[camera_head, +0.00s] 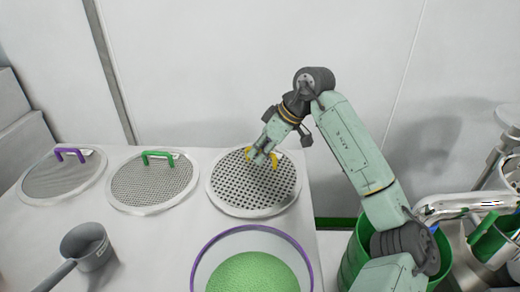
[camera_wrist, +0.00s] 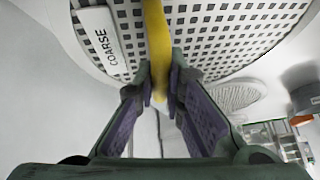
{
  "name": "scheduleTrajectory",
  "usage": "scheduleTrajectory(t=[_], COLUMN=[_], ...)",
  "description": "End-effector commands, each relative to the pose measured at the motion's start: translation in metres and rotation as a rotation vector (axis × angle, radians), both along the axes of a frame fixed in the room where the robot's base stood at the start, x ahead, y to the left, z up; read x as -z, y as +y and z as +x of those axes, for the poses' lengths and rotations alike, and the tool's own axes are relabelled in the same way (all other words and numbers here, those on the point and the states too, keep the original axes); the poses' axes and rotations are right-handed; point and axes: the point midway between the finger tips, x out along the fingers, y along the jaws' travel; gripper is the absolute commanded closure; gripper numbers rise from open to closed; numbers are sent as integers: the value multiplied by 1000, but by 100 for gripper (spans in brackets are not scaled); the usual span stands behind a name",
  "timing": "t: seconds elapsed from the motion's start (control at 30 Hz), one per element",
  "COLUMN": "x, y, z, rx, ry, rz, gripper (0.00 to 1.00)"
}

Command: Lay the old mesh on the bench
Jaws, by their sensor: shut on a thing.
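A round metal mesh disc with large square holes (camera_head: 240,190) and a yellow handle is at the right end of the white bench (camera_head: 150,225) in the head view. In the wrist view the same mesh (camera_wrist: 210,35) fills the top, with a label reading COARSE beside the yellow handle (camera_wrist: 157,45). My gripper (camera_head: 264,156) is shut on that handle, and its purple-padded fingers (camera_wrist: 162,88) clasp it from both sides. The disc lies close over the bench top; I cannot tell whether it touches. The far part of the handle is partly hidden by the fingers.
A mesh with a green handle (camera_head: 152,185) and one with a purple handle (camera_head: 62,178) lie to the left. A grey scoop (camera_head: 86,246) and a purple-rimmed container of green granules (camera_head: 252,275) stand in front. A green bin (camera_head: 352,252) and metal machine (camera_head: 470,205) are at right.

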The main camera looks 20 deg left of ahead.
Motion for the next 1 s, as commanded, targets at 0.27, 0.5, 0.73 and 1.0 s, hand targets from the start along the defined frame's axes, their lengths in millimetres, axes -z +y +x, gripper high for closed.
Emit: scheduleTrajectory(t=[0.27, 0.5, 0.73, 1.0], x=[0, 0, 0, 0], y=[0, 0, 1, 1], z=[0, -3, -5, -5], rx=[0, 0, 0, 0], ry=[0, -1, 0, 0], rz=[1, 1, 1, 1], gripper=[100, 100, 100, 100])
